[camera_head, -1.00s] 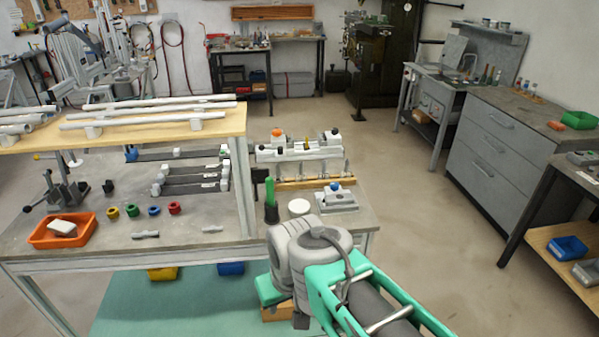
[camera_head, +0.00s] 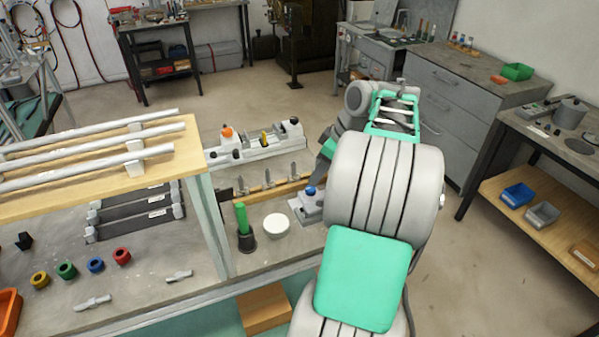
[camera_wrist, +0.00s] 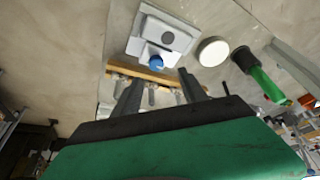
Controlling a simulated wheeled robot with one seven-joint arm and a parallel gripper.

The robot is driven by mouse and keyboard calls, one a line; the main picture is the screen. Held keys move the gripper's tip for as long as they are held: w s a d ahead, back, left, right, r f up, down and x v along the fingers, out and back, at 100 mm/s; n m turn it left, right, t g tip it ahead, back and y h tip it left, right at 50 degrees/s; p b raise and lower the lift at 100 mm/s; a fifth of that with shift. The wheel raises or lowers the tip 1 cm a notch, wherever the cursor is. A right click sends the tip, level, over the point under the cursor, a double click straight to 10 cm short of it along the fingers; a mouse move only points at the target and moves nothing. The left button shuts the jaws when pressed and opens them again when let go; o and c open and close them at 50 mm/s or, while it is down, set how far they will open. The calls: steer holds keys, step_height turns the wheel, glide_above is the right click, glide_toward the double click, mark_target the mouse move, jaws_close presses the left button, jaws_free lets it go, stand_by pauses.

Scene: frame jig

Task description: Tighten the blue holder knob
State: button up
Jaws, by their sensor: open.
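The blue holder knob (camera_head: 310,191) sits on a small grey holder (camera_head: 302,212) at the right end of the bench. In the wrist view the blue knob (camera_wrist: 156,61) is on the near side of the pale holder block (camera_wrist: 176,38). My gripper (camera_wrist: 158,76) is open, with its two dark fingers apart and nothing between them. The knob appears beyond the fingertips, roughly centred between them and not touching. In the head view my arm covers the holder's right side and most of my gripper.
A white round lid (camera_head: 276,224) and a green-handled tool in a dark cup (camera_head: 246,243) stand left of the holder. A wooden rack with several upright metal pieces (camera_head: 268,184) is behind it. A shelf with pipes (camera_head: 124,142) stands left.

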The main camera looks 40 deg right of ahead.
mark_target(312, 189)
steer(key=x, duration=0.7)
steer(key=shift+d+f, duration=0.3)
steer(key=shift+d, duration=0.1)
steer(key=shift+c, duration=0.2)
jaws_close()
